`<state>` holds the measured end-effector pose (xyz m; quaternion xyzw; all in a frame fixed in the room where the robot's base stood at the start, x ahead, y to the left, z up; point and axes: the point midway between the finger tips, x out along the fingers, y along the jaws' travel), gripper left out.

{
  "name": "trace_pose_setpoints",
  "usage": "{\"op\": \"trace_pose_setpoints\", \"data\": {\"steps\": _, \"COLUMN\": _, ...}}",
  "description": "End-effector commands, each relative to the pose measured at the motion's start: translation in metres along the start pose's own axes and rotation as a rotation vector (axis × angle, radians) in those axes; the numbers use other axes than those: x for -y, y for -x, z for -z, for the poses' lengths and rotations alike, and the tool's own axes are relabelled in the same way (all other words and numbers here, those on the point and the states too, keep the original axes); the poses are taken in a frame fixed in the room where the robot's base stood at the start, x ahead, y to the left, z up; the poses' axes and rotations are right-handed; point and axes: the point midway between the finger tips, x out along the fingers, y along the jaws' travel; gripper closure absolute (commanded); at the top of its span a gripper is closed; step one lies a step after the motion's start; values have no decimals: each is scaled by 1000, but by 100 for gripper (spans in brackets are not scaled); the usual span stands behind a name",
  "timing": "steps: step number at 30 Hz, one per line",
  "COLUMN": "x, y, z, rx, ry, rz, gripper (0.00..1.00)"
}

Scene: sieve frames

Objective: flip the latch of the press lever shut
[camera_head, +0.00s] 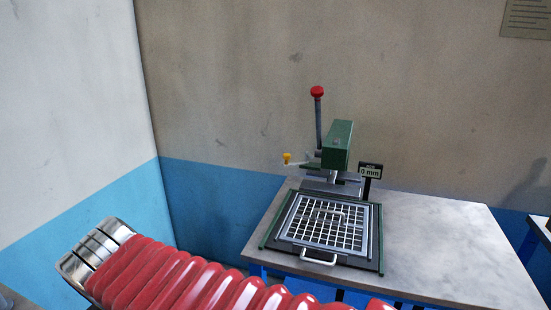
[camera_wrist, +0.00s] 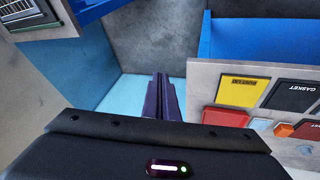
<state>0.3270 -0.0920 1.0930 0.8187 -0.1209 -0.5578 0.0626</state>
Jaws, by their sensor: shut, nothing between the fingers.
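The press (camera_head: 337,145) with its green head stands at the back of the table in the head view. Its lever (camera_head: 318,120) is upright and ends in a red knob. A small part with a yellow knob (camera_head: 287,158), seemingly the latch, sticks out to the left of the lever's base. I cannot tell for sure whether it is engaged. My gripper (camera_wrist: 160,82) is shut and empty in the wrist view, its dark fingers together. It is apart from the press lever and latch, which do not show in the wrist view.
A sieve frame (camera_head: 289,224) with a mesh and front handle lies below the press. A small display (camera_head: 371,169) reads 0 mm. The grey tabletop (camera_head: 440,240) is clear on the right. In the wrist view, a panel with a yellow label (camera_wrist: 242,91) and a blue bin (camera_wrist: 260,42) are at right.

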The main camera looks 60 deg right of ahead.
Motion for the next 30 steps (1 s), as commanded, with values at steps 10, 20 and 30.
{"op": "trace_pose_setpoints", "data": {"steps": 10, "x": -121, "y": -27, "z": 38, "rx": 145, "ry": -9, "rz": -343, "gripper": 100}}
{"op": "trace_pose_setpoints", "data": {"steps": 20, "x": -237, "y": -46, "z": 69, "rx": 260, "ry": 9, "rz": -657, "gripper": 100}}
{"op": "trace_pose_setpoints", "data": {"steps": 30, "x": -352, "y": -66, "z": 96, "rx": 348, "ry": 66, "rz": -963, "gripper": 100}}
